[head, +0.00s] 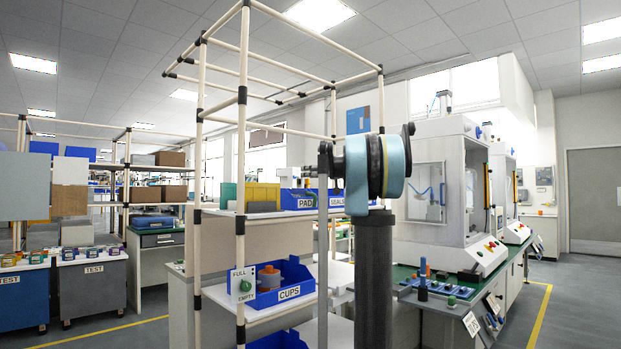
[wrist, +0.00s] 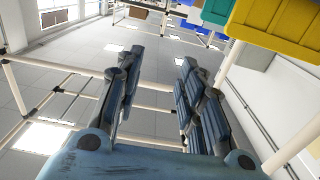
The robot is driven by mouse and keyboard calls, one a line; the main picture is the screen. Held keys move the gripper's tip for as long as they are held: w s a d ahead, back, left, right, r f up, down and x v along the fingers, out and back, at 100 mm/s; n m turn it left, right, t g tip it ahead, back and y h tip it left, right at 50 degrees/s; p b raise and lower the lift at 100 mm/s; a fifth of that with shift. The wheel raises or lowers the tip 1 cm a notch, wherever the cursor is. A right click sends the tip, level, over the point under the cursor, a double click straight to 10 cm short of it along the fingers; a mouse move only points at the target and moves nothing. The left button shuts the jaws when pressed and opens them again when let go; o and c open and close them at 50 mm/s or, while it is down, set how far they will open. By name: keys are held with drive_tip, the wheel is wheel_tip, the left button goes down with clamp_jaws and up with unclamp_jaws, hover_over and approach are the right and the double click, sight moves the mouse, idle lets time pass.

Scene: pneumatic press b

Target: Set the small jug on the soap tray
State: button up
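I cannot make out the small jug or the soap tray in either view. My gripper (wrist: 160,58) shows in the wrist view with its two dark jointed fingers apart and nothing between them. In the head view my arm stands upright in the middle, its blue and black upper part in front of the shelving, hiding some of what lies behind.
A pipe-frame rack (head: 241,180) stands left of my arm. It holds a blue CUPS bin (head: 289,294) and blue PAD bin (head: 305,201). A press machine (head: 436,170) stands on a green-topped bench (head: 405,274) at right. Grey floor (head: 585,305) is clear at far right.

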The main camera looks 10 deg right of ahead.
drive_tip(key=r+v, duration=0.1)
drive_tip(key=v, duration=1.1)
drive_tip(key=s+a+f+m+g+h, duration=0.1)
drive_tip(key=s+a+f+g, duration=0.3)
drive_tip(key=s+f, duration=0.5)
drive_tip(key=s+a+f+g+h, duration=0.1)
drive_tip(key=s+a+f+g, duration=0.1)
drive_tip(key=s+a+f, duration=0.7)
drive_tip(key=s+a+f+m+g+h, duration=0.15)
drive_tip(key=s+f, duration=0.35)
drive_tip(key=f, duration=0.7)
drive_tip(key=s+d+f+m+g+h, duration=0.2)
drive_tip(key=s+f+g+h, duration=0.1)
drive_tip(key=s+f, duration=1.2)
wheel_tip(320, 180, down, 3)
drive_tip(key=shift+f+g, duration=0.1)
drive_tip(key=shift+g, duration=0.25)
drive_tip(key=s+d+f+h, duration=0.1)
drive_tip(key=s+d+f, duration=0.1)
drive_tip(key=s+f, duration=0.1)
drive_tip(key=s+d+f+m+h, duration=0.1)
drive_tip(key=s+f, duration=0.2)
drive_tip(key=f, duration=0.1)
drive_tip(key=s+d+f+m+g+h, duration=0.1)
drive_tip(key=s+d+f+h, duration=0.1)
drive_tip(key=s+f, duration=0.1)
drive_tip(key=shift+d+f+m, duration=0.25)
drive_tip(key=shift+d+f, duration=0.1)
drive_tip(key=shift+f, duration=0.3)
drive_tip(key=shift+c, duration=1.2)
